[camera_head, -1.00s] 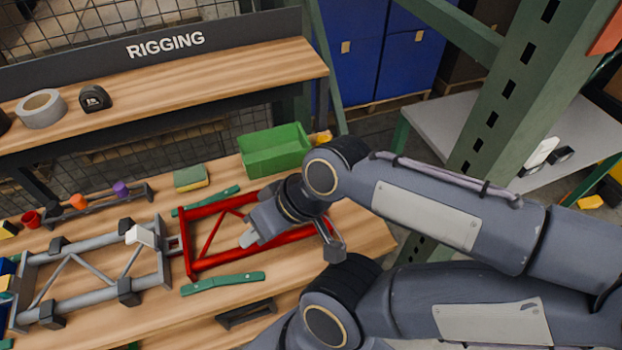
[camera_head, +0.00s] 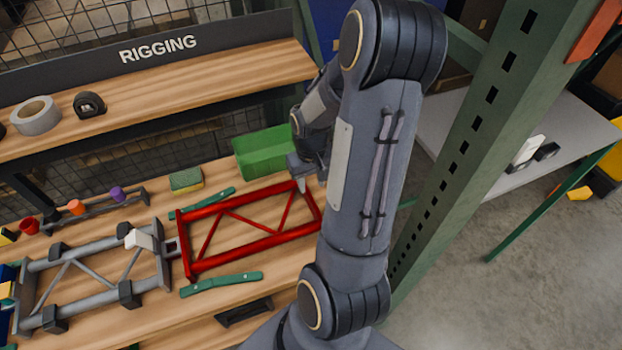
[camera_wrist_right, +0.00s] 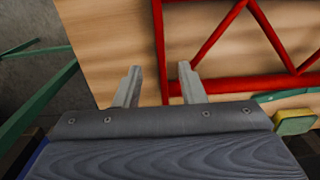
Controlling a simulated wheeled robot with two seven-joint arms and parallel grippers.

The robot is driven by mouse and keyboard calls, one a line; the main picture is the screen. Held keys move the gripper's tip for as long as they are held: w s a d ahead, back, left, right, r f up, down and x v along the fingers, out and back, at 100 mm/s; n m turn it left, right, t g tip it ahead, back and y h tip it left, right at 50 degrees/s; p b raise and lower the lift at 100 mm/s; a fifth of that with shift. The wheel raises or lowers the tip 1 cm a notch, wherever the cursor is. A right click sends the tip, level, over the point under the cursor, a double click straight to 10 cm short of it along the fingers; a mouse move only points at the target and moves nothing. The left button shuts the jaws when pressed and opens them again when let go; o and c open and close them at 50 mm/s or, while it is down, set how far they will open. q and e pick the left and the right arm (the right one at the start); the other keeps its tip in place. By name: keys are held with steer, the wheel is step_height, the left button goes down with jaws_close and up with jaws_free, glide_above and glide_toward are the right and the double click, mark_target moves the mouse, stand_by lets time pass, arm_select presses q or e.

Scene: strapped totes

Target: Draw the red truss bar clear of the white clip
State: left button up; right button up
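The red truss bar (camera_head: 250,265) lies flat on the lower bench, its left end close against the grey truss (camera_head: 90,308). The white clip (camera_head: 140,239) sits on the grey truss's right end; I cannot tell whether it touches the red bar. My right gripper (camera_head: 303,184) is at the red truss's far right corner, partly hidden by my arm. In the right wrist view its two fingers (camera_wrist_right: 160,82) are apart, with the red end tube (camera_wrist_right: 158,40) running between them in the picture. I cannot tell the height gap. My left gripper is not in view.
Green straps lie beside the truss, one in front (camera_head: 222,284) and one behind (camera_head: 214,202). A green bin (camera_head: 263,153) and a sponge (camera_head: 186,180) stand behind it. A green rack post (camera_head: 480,130) rises to the right. The upper shelf (camera_head: 200,75) overhangs the back.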

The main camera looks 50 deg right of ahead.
mark_target(311, 197)
steer(key=shift+f, duration=0.1)
step_height(311, 197, down, 8)
steer(key=shift+r, duration=0.2)
stand_by(0.4)
jaws_close()
stand_by(1.4)
